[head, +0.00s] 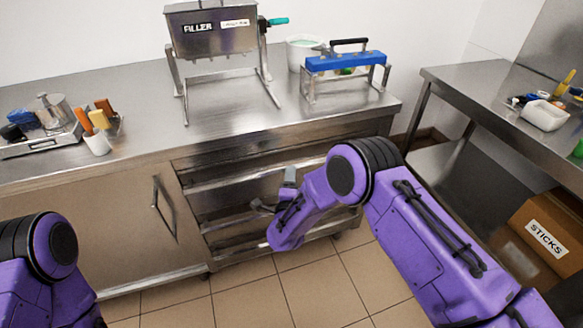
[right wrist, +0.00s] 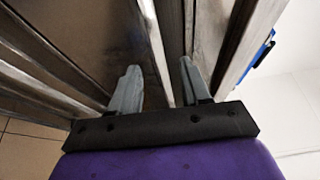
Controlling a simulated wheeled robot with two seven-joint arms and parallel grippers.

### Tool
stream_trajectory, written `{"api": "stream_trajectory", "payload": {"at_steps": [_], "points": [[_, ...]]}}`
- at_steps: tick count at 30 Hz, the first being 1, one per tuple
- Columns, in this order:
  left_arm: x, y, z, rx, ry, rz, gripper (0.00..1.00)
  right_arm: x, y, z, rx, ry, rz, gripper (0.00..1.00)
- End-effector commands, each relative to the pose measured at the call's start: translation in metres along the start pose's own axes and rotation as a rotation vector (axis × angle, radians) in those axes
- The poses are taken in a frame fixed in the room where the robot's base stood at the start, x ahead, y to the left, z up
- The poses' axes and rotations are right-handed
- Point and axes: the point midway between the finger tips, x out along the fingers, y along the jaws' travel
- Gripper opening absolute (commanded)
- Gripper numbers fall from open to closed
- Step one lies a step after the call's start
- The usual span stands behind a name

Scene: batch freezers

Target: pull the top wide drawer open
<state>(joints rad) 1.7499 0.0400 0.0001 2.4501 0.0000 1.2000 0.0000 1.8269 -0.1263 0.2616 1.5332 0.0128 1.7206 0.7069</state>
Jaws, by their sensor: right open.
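The wide drawers sit under the steel counter, stacked, with long pale horizontal rails along their fronts. The top wide drawer (head: 222,183) looks shut, and my forearm hides its right part. My right gripper (head: 277,192) is in front of the upper drawers, near the top rail. In the right wrist view, the grey fingers of my right gripper (right wrist: 160,68) are open and apart. A long metal bar (right wrist: 154,48) runs between them; I cannot tell whether either finger touches it. My left gripper is out of view; only part of the left arm shows.
A cabinet door with an upright handle (head: 163,208) is left of the drawers. The filler (head: 215,30) and a blue-topped rack (head: 345,61) stand on the counter (head: 140,85). A side table (head: 480,95) and sticks box (head: 545,238) are at right. Tiled floor (head: 250,295) in front is clear.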

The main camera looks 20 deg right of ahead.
Motion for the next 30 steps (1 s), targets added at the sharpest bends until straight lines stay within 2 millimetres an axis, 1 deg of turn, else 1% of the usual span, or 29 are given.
{"api": "stream_trajectory", "payload": {"at_steps": [1, 3, 7, 11, 17, 18, 20, 21, 22, 30], "points": [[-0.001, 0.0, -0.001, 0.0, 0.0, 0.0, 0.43, 0.012, 0.0, -0.001, 0.001, 0.003, -0.001, 0.47], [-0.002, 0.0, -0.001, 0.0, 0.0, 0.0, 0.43, 0.026, 0.0, -0.001, 0.0, 0.003, 0.0, 0.47], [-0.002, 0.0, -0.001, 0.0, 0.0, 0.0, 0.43, 0.044, 0.001, 0.0, -0.002, 0.0, 0.001, 0.47], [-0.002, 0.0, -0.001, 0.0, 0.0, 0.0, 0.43, 0.052, 0.001, 0.0, -0.004, -0.001, 0.003, 0.47], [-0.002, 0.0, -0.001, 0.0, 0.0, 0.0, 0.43, 0.052, 0.001, 0.0, -0.004, -0.001, 0.003, 0.47], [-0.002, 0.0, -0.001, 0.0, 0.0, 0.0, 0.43, 0.052, 0.001, 0.0, -0.004, -0.001, 0.003, 0.4], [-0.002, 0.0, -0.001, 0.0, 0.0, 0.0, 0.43, 0.052, 0.001, 0.0, -0.005, -0.002, 0.003, 0.21], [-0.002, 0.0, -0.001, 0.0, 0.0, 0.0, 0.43, 0.052, 0.001, 0.0, -0.005, -0.002, 0.003, 0.08], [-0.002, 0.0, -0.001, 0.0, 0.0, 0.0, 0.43, 0.052, 0.001, 0.0, -0.005, -0.002, 0.003, 0.0], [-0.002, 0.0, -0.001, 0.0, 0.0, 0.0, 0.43, 0.051, 0.002, -0.001, -0.005, -0.002, 0.004, 0.0]]}}
